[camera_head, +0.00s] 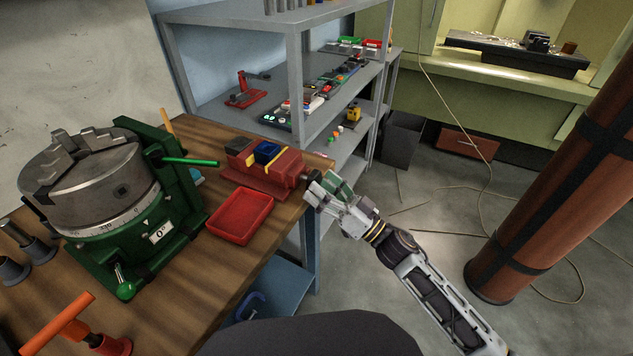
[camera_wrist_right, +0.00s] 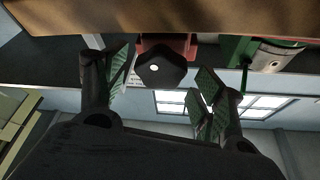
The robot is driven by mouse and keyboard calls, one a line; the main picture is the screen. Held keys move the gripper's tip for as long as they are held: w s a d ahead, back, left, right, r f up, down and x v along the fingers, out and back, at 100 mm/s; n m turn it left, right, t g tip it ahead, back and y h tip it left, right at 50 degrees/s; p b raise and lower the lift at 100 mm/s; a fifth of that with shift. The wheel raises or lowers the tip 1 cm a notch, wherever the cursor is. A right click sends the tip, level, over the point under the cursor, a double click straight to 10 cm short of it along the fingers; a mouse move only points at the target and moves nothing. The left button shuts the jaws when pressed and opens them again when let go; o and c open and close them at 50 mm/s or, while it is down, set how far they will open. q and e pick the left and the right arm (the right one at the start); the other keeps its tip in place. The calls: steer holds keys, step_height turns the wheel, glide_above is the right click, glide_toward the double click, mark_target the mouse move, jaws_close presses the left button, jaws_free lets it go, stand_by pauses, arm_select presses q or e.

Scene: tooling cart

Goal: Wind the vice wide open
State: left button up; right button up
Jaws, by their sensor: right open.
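The red vice (camera_head: 268,172) stands near the right end of the wooden bench, with a blue block (camera_head: 266,152) between its yellow-edged jaws. Its dark knob (camera_head: 312,174) faces right, past the bench edge. My right gripper (camera_head: 322,190) is just beyond the knob, at the bench corner. In the right wrist view the black faceted knob (camera_wrist_right: 162,68) shows between the spread green-padded fingers of my right gripper (camera_wrist_right: 158,85). Gaps show on both sides of the knob, so no finger appears closed on it. My left gripper is not in view.
A red tray (camera_head: 240,216) lies in front of the vice. A green rotary table with a grey chuck (camera_head: 85,180) stands to the left. Grey shelves (camera_head: 300,75) rise behind. A brown column (camera_head: 560,180) stands right; the floor between is mostly clear.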

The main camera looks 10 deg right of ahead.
steer(key=shift+x, duration=1.05)
steer(key=c, duration=1)
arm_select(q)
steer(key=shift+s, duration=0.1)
arm_select(e)
steer(key=shift+n, duration=0.6)
steer(key=shift+n+g+y+p, duration=0.3)
steer(key=shift+n+g+y, duration=0.4)
steer(key=shift+n, duration=0.8)
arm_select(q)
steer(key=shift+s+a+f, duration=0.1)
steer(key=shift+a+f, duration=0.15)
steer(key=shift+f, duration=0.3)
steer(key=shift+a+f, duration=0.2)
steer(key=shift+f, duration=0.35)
arm_select(e)
steer(key=n+g+y, duration=0.1)
steer(key=n, duration=0.2)
steer(key=shift+n+g, duration=0.3)
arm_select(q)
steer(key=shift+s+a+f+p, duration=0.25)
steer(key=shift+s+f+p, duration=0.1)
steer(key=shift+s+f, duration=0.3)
arm_select(e)
steer(key=shift+n+g+y, duration=0.4)
steer(key=shift+n+g, duration=0.3)
steer(key=shift+n, duration=0.6)
